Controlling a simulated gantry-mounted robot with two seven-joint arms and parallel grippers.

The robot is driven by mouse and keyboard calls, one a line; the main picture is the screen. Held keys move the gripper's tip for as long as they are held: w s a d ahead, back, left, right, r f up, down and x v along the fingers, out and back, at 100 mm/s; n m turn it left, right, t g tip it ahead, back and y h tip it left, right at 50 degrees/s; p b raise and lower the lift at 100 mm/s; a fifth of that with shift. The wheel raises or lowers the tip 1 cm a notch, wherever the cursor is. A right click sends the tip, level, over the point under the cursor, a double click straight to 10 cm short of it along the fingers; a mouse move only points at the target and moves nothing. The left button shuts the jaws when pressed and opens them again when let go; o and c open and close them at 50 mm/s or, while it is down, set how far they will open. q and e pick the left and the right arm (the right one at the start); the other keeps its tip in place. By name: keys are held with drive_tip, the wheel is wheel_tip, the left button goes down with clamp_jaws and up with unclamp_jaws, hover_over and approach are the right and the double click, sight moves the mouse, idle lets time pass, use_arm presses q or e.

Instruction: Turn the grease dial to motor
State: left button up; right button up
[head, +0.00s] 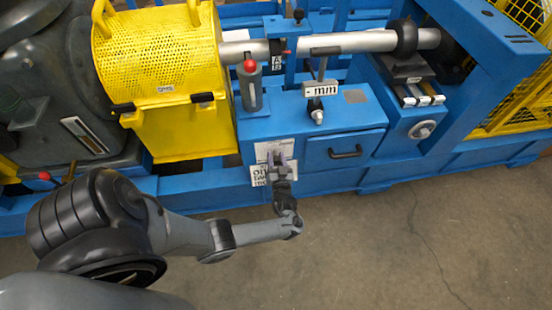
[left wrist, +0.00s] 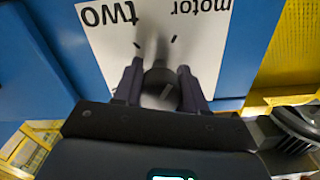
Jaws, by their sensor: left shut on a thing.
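The grease dial is a dark round knob (left wrist: 159,84) on a white label plate (left wrist: 108,52), seen upside down in the left wrist view. The plate reads "motor" at the upper right and "two" at the upper left, with short black tick marks near the knob. In the head view the plate (head: 261,148) is on the front of the blue frame, left of the drawer. My left gripper (head: 280,160) is at the plate, its fingers (left wrist: 159,76) shut on the knob from both sides. The fingers and wrist hide the lower part of the plate, and I cannot tell which mark the knob points to.
A yellow perforated guard (head: 160,55) stands left of the plate. A blue drawer with a black handle (head: 345,153) is to the right. A red-topped lever (head: 250,67) and a shaft (head: 355,42) are above. The concrete floor (head: 370,250) in front is clear.

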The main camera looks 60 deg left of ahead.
use_arm(q)
drive_tip(key=o, duration=1.1)
drive_tip(key=shift+c, duration=0.2)
drive_tip(key=shift+s+d, duration=0.2)
drive_tip(key=shift+d, duration=0.3)
drive_tip(key=p+v, duration=0.1)
drive_tip(key=v, duration=0.8)
drive_tip(key=shift+d, duration=0.3)
drive_tip(key=shift+s, duration=0.25)
